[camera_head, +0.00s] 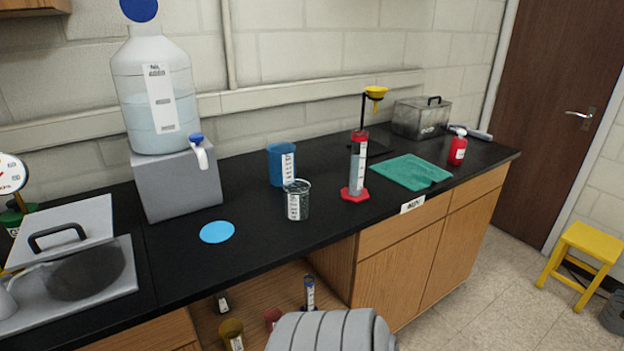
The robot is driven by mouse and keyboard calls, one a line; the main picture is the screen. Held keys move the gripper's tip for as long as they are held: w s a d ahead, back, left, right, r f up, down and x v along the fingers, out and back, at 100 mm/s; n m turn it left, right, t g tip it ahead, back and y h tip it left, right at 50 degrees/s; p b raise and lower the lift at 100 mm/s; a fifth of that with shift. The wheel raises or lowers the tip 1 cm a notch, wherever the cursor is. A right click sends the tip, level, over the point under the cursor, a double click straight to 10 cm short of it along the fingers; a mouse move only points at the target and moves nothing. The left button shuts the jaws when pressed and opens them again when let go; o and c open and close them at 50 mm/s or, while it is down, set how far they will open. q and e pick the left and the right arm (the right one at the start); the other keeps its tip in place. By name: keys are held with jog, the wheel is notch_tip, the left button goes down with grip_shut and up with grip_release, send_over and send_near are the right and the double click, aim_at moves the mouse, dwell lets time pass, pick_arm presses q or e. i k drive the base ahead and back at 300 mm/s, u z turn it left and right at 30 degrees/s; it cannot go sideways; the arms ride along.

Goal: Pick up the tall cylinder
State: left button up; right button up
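A tall, clear graduated cylinder (357,168) with a red hexagonal base and a red collar at its top stands upright on the black bench top, near the front edge. It has a white label or scale on its side. Nothing is touching it. Neither of my grippers shows in the head view. A smaller, narrow cylinder with a blue top (310,292) stands in the open cabinet below the bench.
A glass beaker (297,200) and a blue beaker (281,164) stand left of the cylinder. A green cloth (411,172), red bottle (458,148) and yellow funnel on a stand (376,92) are to its right. A large jug (155,90) stands on a grey block (178,183).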

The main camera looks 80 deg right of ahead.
aim_at(354, 192)
jog(key=k, duration=0.8)
jog(key=z, duration=1.6)
jog(key=i, duration=0.15)
jog(key=u, duration=0.05)
